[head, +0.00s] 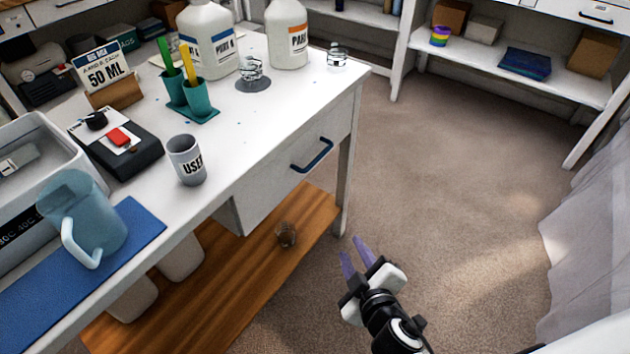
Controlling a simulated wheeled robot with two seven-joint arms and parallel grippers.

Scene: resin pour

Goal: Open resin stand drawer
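The white resin stand (262,125) runs from the lower left to the middle of the head view. Its drawer (268,188) is in the front face at the right end and has a dark blue bar handle (312,156). I cannot tell for sure whether the drawer front is flush with the stand. My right gripper (354,248) is below and to the right of the handle, apart from it, in front of the stand. Its two purple fingers are spread apart with nothing between them. My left gripper is not in view.
On the top stand a grey USED cup (186,160), a blue pitcher (85,222), two large bottles (209,40) and a green stirrer holder (190,97). A wooden lower shelf (205,292) holds a small jar (286,234). The carpet (450,190) to the right is clear.

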